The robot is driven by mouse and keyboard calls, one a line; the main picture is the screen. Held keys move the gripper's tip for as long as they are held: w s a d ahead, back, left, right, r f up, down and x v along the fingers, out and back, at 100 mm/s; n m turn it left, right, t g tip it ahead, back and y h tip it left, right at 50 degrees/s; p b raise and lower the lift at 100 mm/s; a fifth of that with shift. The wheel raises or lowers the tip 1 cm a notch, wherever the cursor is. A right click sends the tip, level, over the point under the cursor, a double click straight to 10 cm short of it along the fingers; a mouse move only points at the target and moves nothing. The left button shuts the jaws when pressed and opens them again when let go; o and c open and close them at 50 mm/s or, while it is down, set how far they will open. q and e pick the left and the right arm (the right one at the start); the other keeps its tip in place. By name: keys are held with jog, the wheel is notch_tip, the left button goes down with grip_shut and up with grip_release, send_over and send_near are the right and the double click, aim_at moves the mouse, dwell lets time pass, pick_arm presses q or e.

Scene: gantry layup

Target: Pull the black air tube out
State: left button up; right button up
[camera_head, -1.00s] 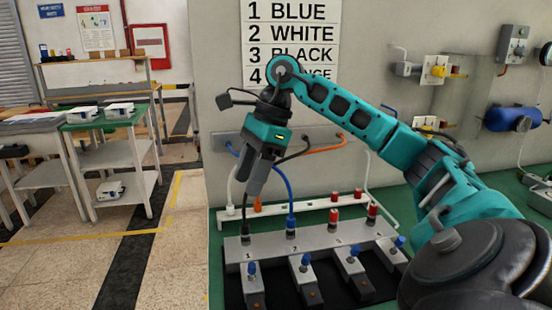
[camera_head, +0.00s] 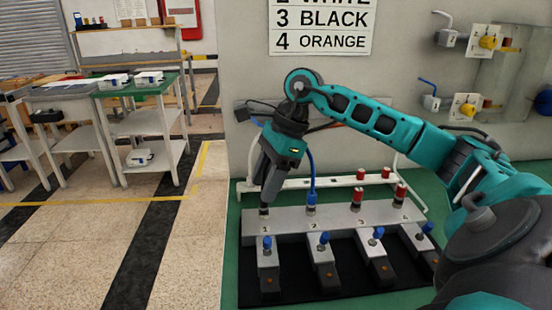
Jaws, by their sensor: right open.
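My right gripper (camera_head: 266,198) is open and points down at port 1 of the grey manifold (camera_head: 335,222). Its fingers are right above or around the dark fitting (camera_head: 264,210) there. They hide most of the black tube at that port, so I cannot tell whether they touch it. A dark tube stretch (camera_head: 322,127) shows by the wall, behind my arm. A blue tube (camera_head: 311,172) stands in port 2. Ports 3 (camera_head: 357,196) and 4 (camera_head: 401,193) carry red caps. My left gripper is out of view.
A white rack (camera_head: 333,181) with red caps (camera_head: 360,174) lies behind the manifold. A white tube (camera_head: 253,150) hangs left of my gripper. Several blue-knobbed valves (camera_head: 267,243) stand in front. A wall sign (camera_head: 322,28) lists colours. Floor on the left is clear.

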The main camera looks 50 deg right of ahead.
jog(key=shift+x, duration=1.9)
jog(key=shift+c, duration=0.2)
grip_shut()
